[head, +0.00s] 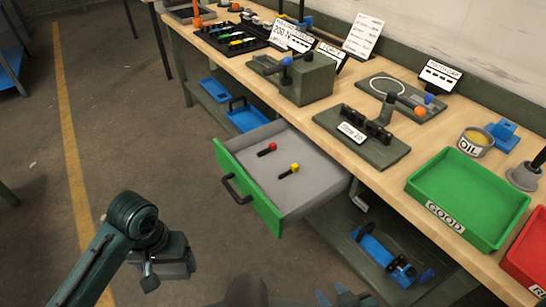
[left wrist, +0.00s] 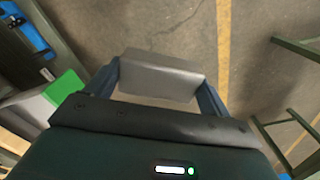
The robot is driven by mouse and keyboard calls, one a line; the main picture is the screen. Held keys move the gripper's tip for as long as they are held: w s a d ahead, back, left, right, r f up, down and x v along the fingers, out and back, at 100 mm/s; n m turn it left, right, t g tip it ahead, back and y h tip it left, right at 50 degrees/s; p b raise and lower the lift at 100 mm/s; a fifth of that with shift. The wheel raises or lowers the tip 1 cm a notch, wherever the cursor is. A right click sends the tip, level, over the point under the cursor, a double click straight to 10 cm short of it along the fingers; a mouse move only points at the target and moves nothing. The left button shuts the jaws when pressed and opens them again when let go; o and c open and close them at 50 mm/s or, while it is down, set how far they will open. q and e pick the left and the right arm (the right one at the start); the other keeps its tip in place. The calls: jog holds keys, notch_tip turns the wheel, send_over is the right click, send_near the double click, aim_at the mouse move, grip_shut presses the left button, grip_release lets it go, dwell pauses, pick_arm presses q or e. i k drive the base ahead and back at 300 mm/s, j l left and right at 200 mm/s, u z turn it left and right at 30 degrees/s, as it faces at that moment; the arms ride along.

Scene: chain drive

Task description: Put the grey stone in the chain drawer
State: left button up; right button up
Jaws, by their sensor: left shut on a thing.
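My left gripper (head: 151,280) is at the lower left in the head view, left of and apart from the open drawer. In the left wrist view it is shut on the grey stone (left wrist: 160,77), a smooth grey block held between its two fingers above the floor. The chain drawer (head: 241,197) has a green front with a black handle and a grey inside; it is pulled out from the bench. What seems to be my right gripper (head: 345,297) shows only partly at the bottom edge.
The wooden bench (head: 385,165) carries a green GOOD tray (head: 470,192), a red tray (head: 528,255), an oil tin (head: 475,142) and several fixtures. A blue tool (head: 385,258) lies on the lower shelf. The floor left of the drawer is clear.

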aim_at(288, 162)
jog(key=i+j+z, duration=0.1)
jog(key=z, duration=0.25)
jog(key=i+j+z, duration=0.2)
jog(key=z, duration=0.2)
jog(key=i+j+z, duration=0.2)
jog(key=z, duration=0.15)
jog(key=i+j+z, duration=0.2)
jog(key=z, duration=0.15)
jog(key=i+j+z, duration=0.1)
jog(key=j+z, duration=0.25)
jog(key=j, duration=0.1)
